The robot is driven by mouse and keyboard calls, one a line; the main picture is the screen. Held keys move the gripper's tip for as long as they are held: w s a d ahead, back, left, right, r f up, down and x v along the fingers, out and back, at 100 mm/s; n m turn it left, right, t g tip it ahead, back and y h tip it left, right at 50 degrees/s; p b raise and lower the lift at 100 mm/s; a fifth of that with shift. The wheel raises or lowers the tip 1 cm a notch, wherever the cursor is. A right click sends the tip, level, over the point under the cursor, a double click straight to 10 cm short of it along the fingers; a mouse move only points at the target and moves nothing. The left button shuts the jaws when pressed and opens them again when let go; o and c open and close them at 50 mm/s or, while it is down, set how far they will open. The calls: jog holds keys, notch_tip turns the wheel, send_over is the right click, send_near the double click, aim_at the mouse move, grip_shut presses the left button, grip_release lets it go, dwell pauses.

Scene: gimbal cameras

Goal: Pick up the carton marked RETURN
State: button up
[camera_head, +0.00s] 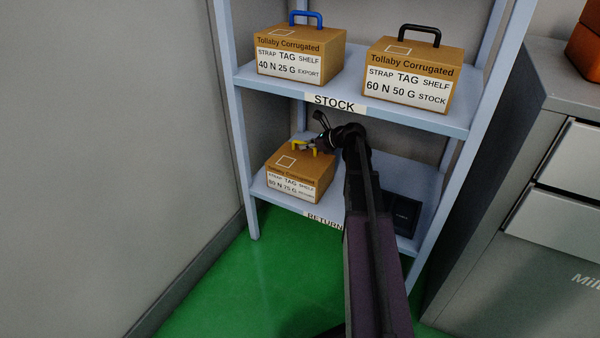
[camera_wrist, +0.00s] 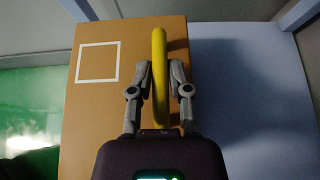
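The RETURN carton (camera_head: 298,172) is a brown box with a white label, on the lower shelf at the left. The last word on its label is too small to read clearly, but the shelf strip below reads RETURN. Its yellow handle (camera_wrist: 159,42) stands up on the top face. In the wrist view the carton top (camera_wrist: 95,110) shows a white square outline. My gripper (camera_wrist: 161,72) has one finger on each side of the handle, close against it, and looks shut on it. In the head view my gripper (camera_head: 317,145) partly hides the handle. The carton rests on the shelf.
Two similar cartons stand on the upper STOCK shelf: one with a blue handle (camera_head: 300,53), one with a black handle (camera_head: 412,75). A dark box (camera_head: 403,214) sits at the lower shelf's right. Shelf posts, a left wall and a grey cabinet (camera_head: 545,190) border the space.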

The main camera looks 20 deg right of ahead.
jog(key=shift+r, duration=0.15)
grip_shut()
jog(key=shift+r+p, duration=1.65)
jog(key=shift+p, duration=0.15)
jog(key=s+a+r+p, duration=0.1)
jog(key=s, duration=1.5)
jog(key=shift+a+r, duration=0.15)
jog(key=shift+r, duration=0.1)
